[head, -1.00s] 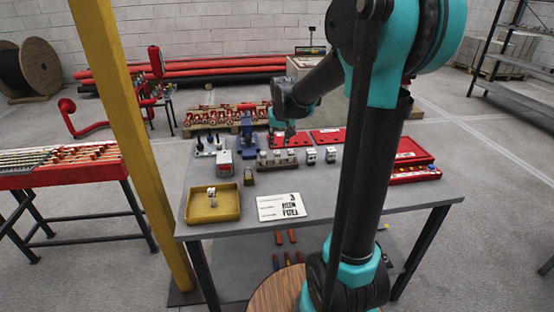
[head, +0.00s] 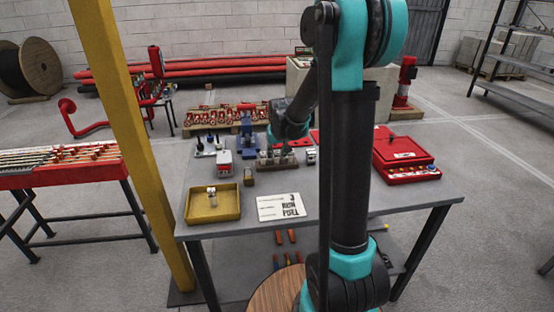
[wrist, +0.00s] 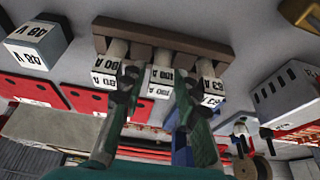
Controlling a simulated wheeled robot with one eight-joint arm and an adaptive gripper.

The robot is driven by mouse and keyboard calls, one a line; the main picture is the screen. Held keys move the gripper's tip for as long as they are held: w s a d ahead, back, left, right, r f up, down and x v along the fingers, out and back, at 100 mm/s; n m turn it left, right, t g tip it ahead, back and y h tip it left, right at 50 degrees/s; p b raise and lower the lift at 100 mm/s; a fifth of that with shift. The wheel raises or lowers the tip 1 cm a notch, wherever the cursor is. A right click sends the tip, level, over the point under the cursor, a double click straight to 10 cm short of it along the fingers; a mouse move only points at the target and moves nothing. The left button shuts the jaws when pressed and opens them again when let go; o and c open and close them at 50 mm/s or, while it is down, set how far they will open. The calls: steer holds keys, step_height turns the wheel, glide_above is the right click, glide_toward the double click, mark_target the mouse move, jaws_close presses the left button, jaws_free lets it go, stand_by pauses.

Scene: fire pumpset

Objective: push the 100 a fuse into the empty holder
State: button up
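A brown rack (wrist: 165,38) holds a row of three white-labelled fuses in the wrist view. The middle fuse (wrist: 160,80) lies between the two fingers of my gripper (wrist: 156,82), which are spread to either side. I cannot tell whether they touch it. Its label is partly hidden; the right fuse (wrist: 211,88) seems to read 63 A. The left fuse (wrist: 108,70) is partly behind a finger. In the head view my gripper (head: 284,146) is low over the rack (head: 275,163). I cannot make out a 100 A label or an empty holder.
A yellow tray (head: 227,207) with a small white item and a white card (head: 282,207) lie at the table's front. A loose fuse (head: 310,157) stands right of the rack. A grey-white box (head: 224,162) stands left. Red cases (head: 404,172) sit at right.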

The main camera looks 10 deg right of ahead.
jaws_close()
steer(key=shift+r, duration=0.15)
